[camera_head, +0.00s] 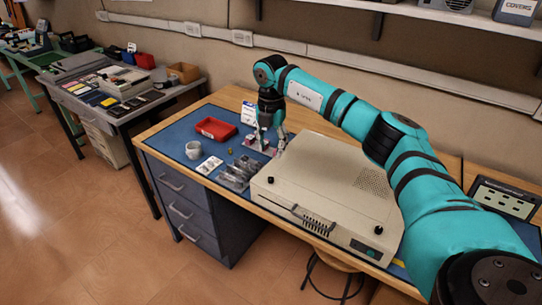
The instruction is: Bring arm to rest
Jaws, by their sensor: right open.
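My right arm (415,165) is teal with black joints and comes in from the lower right, reaching over the workbench. Its gripper (267,148) points down over the blue mat (178,142), just behind the beige computer case (325,195). The gripper is open, with nothing clearly held. It is small in the view, and I cannot tell whether its fingertips touch the pinkish-white item beneath them. My left gripper is not in view.
A red tray (216,128), a white mug (193,150) and a grey parts tray (238,173) stand left of the case. A white box (248,113) is behind the gripper. A shelf (440,12) overhangs the back right. Open floor (75,225) lies at left.

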